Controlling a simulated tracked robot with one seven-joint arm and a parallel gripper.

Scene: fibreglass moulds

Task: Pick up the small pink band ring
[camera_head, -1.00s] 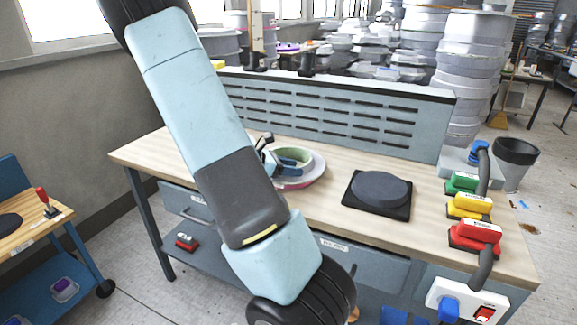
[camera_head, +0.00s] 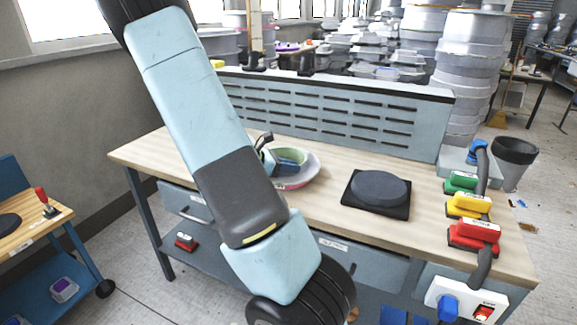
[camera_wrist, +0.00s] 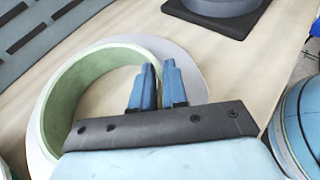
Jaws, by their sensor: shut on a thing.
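My gripper (camera_wrist: 157,92) is shut on the wall of a round band ring (camera_wrist: 62,95), with one blue finger on each side of the wall. The ring looks pale green inside in the wrist view, with a lighter rim. In the head view the green ring (camera_head: 292,155) shows over a pale round dish (camera_head: 310,172), which has a pink lower edge. No separate small pink ring shows clearly. The dish (camera_wrist: 190,68) also shows behind the fingers in the wrist view. My forearm hides part of the bench and most of my gripper in the head view.
A black square plate with a grey disc (camera_head: 380,188) lies right of the dish on the wooden bench (camera_head: 335,205). Green (camera_head: 463,181), yellow (camera_head: 468,204) and red (camera_head: 474,235) handled blocks stand at the right end. A slotted panel (camera_head: 330,110) rises behind.

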